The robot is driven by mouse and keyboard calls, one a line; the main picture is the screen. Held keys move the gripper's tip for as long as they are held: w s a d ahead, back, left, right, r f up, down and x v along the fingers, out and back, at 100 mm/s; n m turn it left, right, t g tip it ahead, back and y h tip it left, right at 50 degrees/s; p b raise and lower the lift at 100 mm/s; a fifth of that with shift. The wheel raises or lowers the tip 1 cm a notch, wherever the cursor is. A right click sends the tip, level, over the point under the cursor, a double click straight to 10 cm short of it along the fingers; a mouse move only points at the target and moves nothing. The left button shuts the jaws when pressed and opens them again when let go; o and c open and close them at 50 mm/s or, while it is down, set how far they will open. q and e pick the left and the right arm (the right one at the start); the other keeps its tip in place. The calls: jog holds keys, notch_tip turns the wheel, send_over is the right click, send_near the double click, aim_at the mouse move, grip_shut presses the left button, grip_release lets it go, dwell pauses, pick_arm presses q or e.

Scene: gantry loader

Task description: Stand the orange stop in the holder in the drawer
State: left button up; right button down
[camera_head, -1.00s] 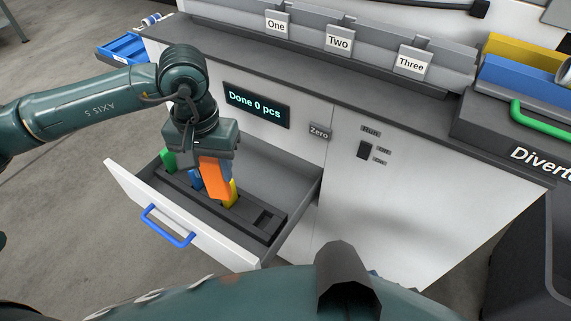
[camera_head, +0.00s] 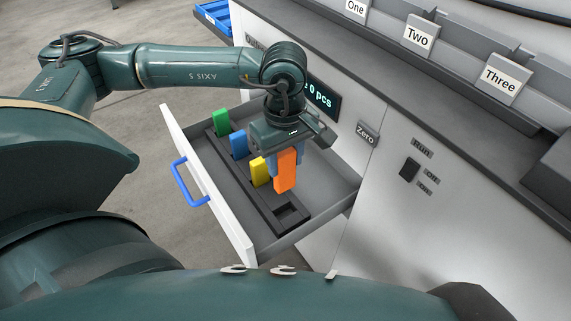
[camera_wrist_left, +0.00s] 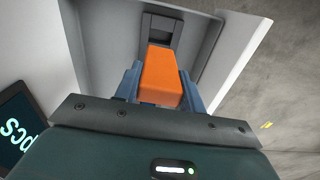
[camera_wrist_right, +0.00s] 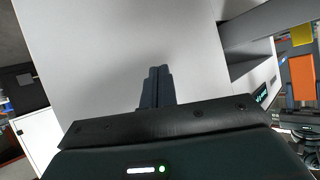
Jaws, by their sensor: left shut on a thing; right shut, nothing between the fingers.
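My left gripper (camera_head: 279,163) is shut on the orange stop (camera_head: 287,170) and holds it upright above the open drawer. The orange stop (camera_wrist_left: 161,77) also shows between the fingers in the left wrist view. The black holder (camera_head: 247,197) lies along the drawer (camera_head: 247,238). Green (camera_head: 222,121), blue (camera_head: 238,143) and yellow (camera_head: 260,171) stops stand in its slots. The slot at its near end (camera_head: 289,214) is empty, and the orange stop is above and behind it, apart from it. My right gripper (camera_wrist_right: 156,87) is shut and empty in front of a pale surface in the right wrist view.
The drawer has a blue handle (camera_head: 186,183) and a high white front. The cabinet face with the Zero label (camera_head: 367,134) and a black switch (camera_head: 409,169) stands to the right. The drawer floor beside the holder is clear.

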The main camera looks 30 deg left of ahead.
aim_at(285, 176)
pick_arm(q)
jog(key=shift+a+f+n, duration=0.1)
jog(key=shift+f+n, duration=0.15)
jog(key=shift+n, duration=0.05)
jog(key=shift+f+b, duration=0.6)
jog(key=shift+f, duration=0.25)
notch_tip(285, 176, down, 2)
jog(key=shift+f+b, duration=0.1)
jog(key=shift+b, duration=0.5)
jog(key=shift+f, duration=0.35)
pick_arm(e)
jog(key=shift+w+a+f+m, duration=0.2)
jog(key=shift+f+m, duration=0.1)
jog(key=shift+f, duration=0.3)
pick_arm(q)
jog(key=shift+b, duration=0.45)
jog(key=shift+s, duration=0.1)
pick_arm(e)
jog(key=shift+s+f, duration=0.1)
jog(key=shift+f, duration=0.4)
